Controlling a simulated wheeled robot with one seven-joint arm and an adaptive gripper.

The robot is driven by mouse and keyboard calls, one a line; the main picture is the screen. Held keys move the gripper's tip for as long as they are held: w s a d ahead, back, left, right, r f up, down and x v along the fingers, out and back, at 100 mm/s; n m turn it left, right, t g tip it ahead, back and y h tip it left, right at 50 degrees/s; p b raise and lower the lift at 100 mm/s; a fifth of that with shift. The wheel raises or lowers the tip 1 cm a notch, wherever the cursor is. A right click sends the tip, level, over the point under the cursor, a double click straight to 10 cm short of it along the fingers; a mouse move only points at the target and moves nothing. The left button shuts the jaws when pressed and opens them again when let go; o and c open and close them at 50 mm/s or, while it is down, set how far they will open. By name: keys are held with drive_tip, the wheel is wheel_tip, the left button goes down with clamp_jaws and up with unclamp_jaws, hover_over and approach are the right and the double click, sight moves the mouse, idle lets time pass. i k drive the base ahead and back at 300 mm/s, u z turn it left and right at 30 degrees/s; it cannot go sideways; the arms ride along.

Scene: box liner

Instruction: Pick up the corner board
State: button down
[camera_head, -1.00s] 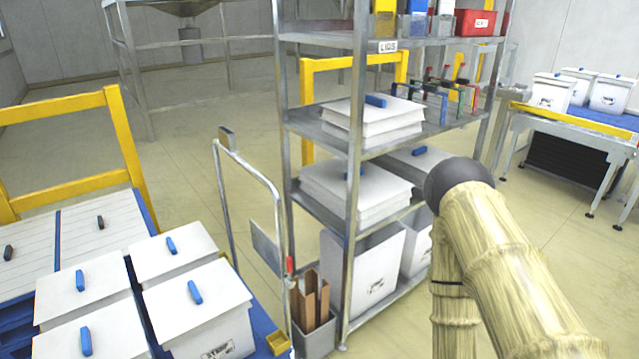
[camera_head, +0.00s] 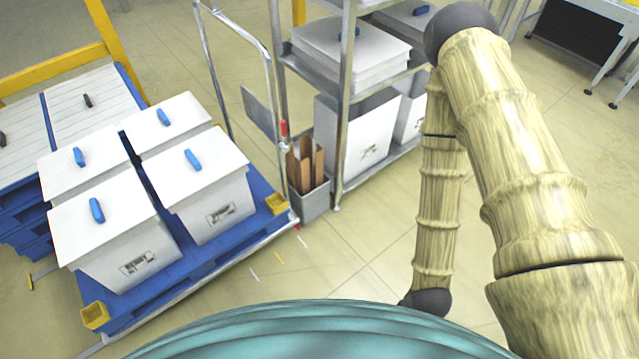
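Several brown upright boards (camera_head: 306,160), which look like corner boards, stand in a small grey bin (camera_head: 313,203) on the floor. The bin is beside the front left post of the metal rack. Their tops stick out above the bin's rim and their lower parts are hidden inside it. My arm, in a beige ribbed sleeve, fills the right side of the view, to the right of the bin. It is apart from the boards in the picture. My gripper does not show, so its fingers cannot be seen.
A blue pallet (camera_head: 180,262) with several white lidded boxes stands at the left, with yellow pieces (camera_head: 95,316) at its corners. A metal cart handle (camera_head: 232,25) rises left of the bin. The rack (camera_head: 343,120) holds lids and white bins. Floor (camera_head: 345,250) in front is clear.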

sight(302, 168)
drive_tip(key=k, duration=0.5)
drive_tip(key=z, duration=1.25)
drive_tip(key=i, duration=1.5)
drive_tip(key=u, duration=2.45)
drive_tip(key=i, duration=0.5)
drive_tip(key=z, duration=0.05)
